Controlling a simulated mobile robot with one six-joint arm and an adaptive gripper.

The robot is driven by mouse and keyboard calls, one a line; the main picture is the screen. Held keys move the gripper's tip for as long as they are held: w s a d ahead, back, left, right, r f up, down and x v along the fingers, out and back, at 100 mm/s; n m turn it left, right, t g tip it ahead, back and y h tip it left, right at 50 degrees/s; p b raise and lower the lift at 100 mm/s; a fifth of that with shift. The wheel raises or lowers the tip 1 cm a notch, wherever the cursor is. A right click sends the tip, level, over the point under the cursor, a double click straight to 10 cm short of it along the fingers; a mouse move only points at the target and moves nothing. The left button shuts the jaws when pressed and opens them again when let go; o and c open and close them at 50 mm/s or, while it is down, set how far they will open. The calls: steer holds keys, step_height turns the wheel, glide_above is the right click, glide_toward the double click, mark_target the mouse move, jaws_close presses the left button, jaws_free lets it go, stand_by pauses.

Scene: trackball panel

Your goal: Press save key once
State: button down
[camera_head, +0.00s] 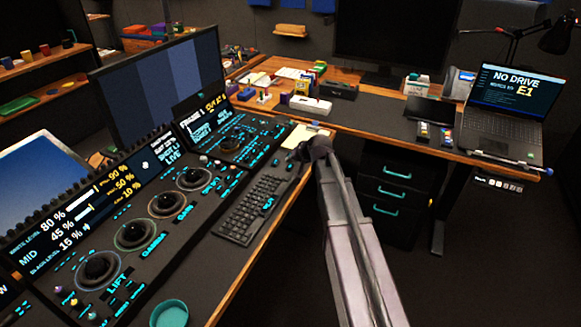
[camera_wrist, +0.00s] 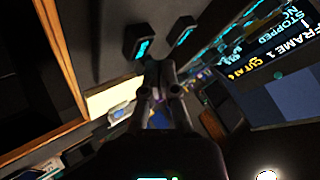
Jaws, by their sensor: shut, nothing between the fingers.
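My gripper (camera_head: 299,154) is shut and empty above the console's right edge, beyond the keyboard. In the wrist view my shut fingers (camera_wrist: 163,68) point at the dark surface, just below two separate dark keys with cyan markings: a left key (camera_wrist: 137,40) and a right key (camera_wrist: 183,32). Their markings are too blurred to read, so I cannot tell which, if either, is the save key. The fingertips appear nearer the left key; contact cannot be made out. The dark control panel (camera_head: 158,205) has several trackballs and cyan-lit keys.
A dark keyboard (camera_head: 251,209) lies along the console's wooden front edge. A teal round dish (camera_head: 169,313) sits at the near edge. A screen above the panel shows levels, and the laptop (camera_head: 510,95) at right reads "NO DRIVE". Open floor lies right of the console.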

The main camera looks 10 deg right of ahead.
mark_target(290, 167)
steer(key=shift+f+b, duration=0.95)
stand_by(1.6)
steer(key=shift+r, duration=0.2)
steer(key=shift+r+p, duration=0.8)
steer(key=shift+p, duration=0.2)
steer(key=shift+r+p, duration=2.5)
steer(key=s+r+n+g+h+p, duration=0.1)
steer(key=s+r+g+p, duration=0.1)
steer(key=s, duration=0.7)
steer(key=s+r+n+g+h+p, duration=0.1)
steer(key=s+p, duration=0.4)
steer(key=s, duration=0.5)
steer(key=s+r+n+g+h+p, duration=0.1)
steer(key=s+g+p, duration=0.3)
steer(key=s, duration=0.5)
steer(key=shift+s+r+g+h, duration=0.3)
steer(key=shift+r+g+h, duration=0.2)
steer(key=shift+r+h, duration=0.35)
